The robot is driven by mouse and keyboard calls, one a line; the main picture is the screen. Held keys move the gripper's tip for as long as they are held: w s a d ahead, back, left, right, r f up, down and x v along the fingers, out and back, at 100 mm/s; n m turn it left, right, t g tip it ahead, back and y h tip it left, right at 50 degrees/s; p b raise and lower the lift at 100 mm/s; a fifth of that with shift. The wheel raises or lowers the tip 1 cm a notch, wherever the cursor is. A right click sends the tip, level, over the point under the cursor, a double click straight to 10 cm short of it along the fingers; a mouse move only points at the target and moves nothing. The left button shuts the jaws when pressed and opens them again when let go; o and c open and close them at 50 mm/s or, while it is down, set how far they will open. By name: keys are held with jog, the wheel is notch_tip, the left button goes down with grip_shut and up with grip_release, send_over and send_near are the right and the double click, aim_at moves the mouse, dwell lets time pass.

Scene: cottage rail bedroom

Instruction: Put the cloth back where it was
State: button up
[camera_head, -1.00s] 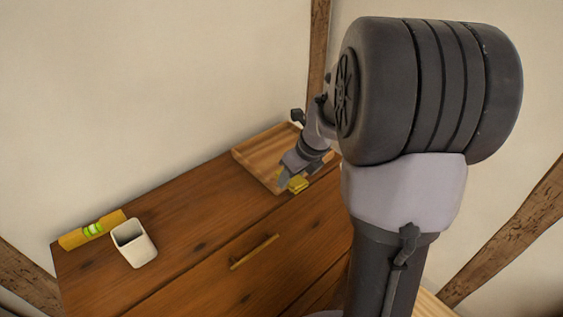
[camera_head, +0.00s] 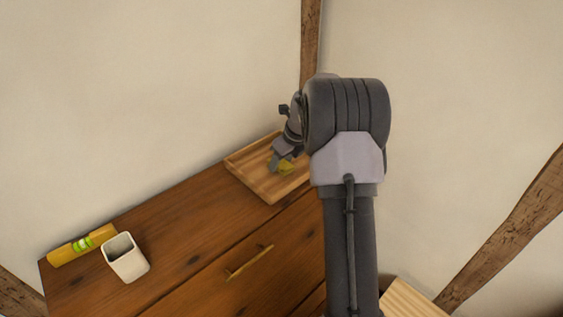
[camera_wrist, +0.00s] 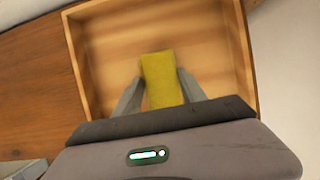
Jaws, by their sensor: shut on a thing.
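The cloth (camera_wrist: 160,78) is a small yellow piece between the two grey fingers of my gripper (camera_wrist: 158,92) in the wrist view. In the head view the yellow cloth (camera_head: 286,167) shows at the tip of my gripper (camera_head: 281,163), over the wooden tray (camera_head: 262,186). My gripper is shut on the cloth. In the wrist view the tray (camera_wrist: 88,72) lies below it, with its floor otherwise bare. I cannot tell whether the cloth touches the tray floor. My arm hides the tray's right part in the head view.
The tray stands on a wooden dresser (camera_head: 190,225) against the wall. A white cup (camera_head: 125,262) and a yellow spirit level (camera_head: 82,245) are at the dresser's left end. The dresser top between cup and tray is clear. A brass handle (camera_head: 249,262) is on the front.

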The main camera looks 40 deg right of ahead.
jog(key=shift+f, duration=0.15)
jog(key=o, duration=1.2)
jog(key=a+p+v, duration=0.1)
jog(key=p+v, duration=0.1)
jog(key=v, duration=1)
jog(key=s+a+r+n, duration=0.3)
jog(key=a+r+n, duration=0.15)
jog(key=a, duration=0.25)
jog(key=s+a+r+n, duration=0.3)
jog(key=a+n, duration=0.2)
jog(key=a, duration=0.2)
jog(key=s+a+r+n, duration=0.3)
jog(key=s+a+n, duration=0.15)
jog(key=a, duration=0.25)
jog(key=s+a+f+n+t+y, duration=0.1)
jog(key=s+a+n, duration=0.4)
jog(key=s+n, duration=0.3)
jog(key=s+a+f+n, duration=0.2)
jog(key=s+a+n, duration=0.3)
jog(key=s+n, duration=0.35)
jog(key=shift+m, duration=0.25)
jog(key=shift+w+a+f+b, duration=0.1)
jog(key=shift+f+b, duration=3.2)
jog(key=shift+w+a+f+b, duration=0.1)
jog(key=shift+f+b, duration=3.15)
